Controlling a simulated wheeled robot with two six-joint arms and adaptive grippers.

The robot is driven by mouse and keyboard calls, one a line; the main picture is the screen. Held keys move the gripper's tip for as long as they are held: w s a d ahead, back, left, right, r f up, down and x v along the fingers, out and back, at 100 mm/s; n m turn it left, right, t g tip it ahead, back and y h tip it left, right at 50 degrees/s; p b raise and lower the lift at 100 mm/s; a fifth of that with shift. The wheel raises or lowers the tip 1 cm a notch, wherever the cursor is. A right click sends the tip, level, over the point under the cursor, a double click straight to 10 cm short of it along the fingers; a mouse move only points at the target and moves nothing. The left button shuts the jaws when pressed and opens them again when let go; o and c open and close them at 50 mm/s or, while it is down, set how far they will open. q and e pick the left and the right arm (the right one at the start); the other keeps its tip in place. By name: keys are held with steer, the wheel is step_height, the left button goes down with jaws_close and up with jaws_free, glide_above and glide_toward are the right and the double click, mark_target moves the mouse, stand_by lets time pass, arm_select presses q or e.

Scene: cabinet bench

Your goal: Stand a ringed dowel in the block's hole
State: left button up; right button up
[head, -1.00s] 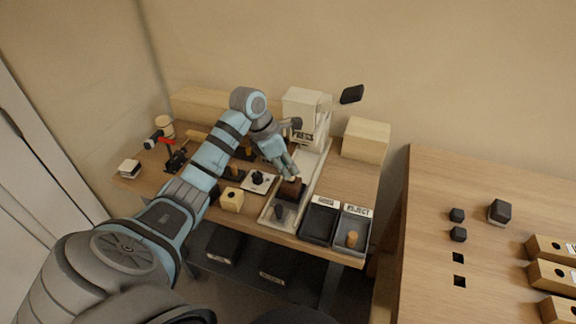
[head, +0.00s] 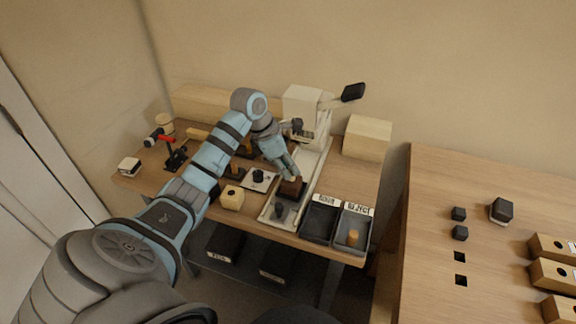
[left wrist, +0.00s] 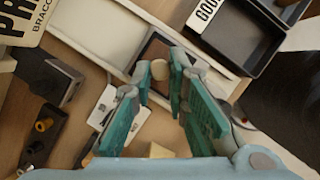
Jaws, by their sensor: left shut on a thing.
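My left gripper (head: 289,174) reaches down over the white press track and is shut on a pale dowel. In the left wrist view the fingers (left wrist: 160,72) close around the dowel's round top (left wrist: 160,69). Directly below is a dark brown block (head: 292,188), which also shows in the left wrist view (left wrist: 154,48). The dowel appears upright at the block; its lower end and any ring are hidden, so I cannot tell how deep it sits. A pale block (head: 232,199) with a dark hole stands left of the track. My right gripper is not in view.
A press (head: 302,107) with a black-handled lever (head: 353,91) stands behind the track. Two dark bins, good (head: 320,222) and reject (head: 366,228), sit to the right; the reject bin holds a dowel (head: 354,237).

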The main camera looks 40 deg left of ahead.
arm_select(q)
steer(key=shift+f+b, duration=0.45)
steer(key=shift+f, duration=0.15)
stand_by(0.8)
steer(key=o, duration=0.8)
steer(key=shift+o, duration=0.7)
steer(key=p+v, duration=0.5)
steer(key=v, duration=0.2)
